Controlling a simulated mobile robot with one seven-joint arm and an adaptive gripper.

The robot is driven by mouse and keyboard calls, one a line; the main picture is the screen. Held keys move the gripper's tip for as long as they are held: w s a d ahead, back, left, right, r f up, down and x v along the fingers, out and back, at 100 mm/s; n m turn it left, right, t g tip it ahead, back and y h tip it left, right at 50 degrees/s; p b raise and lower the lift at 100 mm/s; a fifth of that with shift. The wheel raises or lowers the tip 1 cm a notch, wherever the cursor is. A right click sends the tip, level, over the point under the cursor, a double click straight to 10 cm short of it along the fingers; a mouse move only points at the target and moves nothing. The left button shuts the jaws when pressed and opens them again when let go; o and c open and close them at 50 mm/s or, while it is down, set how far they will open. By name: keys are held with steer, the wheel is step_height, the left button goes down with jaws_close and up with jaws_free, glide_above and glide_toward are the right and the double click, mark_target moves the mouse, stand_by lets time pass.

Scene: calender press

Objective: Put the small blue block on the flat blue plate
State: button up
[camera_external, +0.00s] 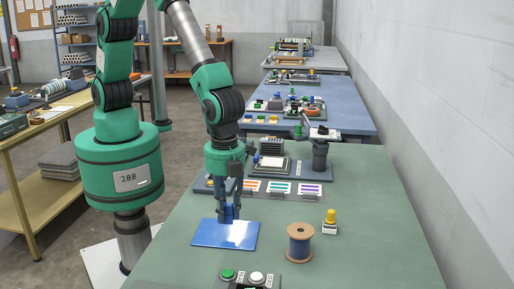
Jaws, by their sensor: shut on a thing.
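The flat blue plate (210,236) lies on the green table top, near its left edge. My gripper (230,213) points down over the upper middle of the plate. It is shut on the small blue block (229,213), which shows between the fingers. The fingers partly hide the block, and I cannot tell whether it touches the plate.
A spool with dark blue winding (300,244) stands right of the plate, with a yellow-topped button (330,222) beyond it. A control box with green and white buttons (248,278) is at the front. Color-striped cards (280,188) lie behind. The right of the table (385,230) is clear.

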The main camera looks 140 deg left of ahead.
mark_target(227, 213)
steer(key=shift+f+b, duration=0.4)
steer(key=shift+f, duration=1.4)
steer(key=shift+f, duration=0.1)
steer(key=o, duration=0.9)
steer(key=shift+c, duration=0.2)
step_height(227, 213, up, 12)
steer(key=shift+w+r+p, duration=0.1)
steer(key=shift+r+p, duration=0.05)
steer(key=shift+p, duration=0.9)
steer(key=shift+d, duration=0.1)
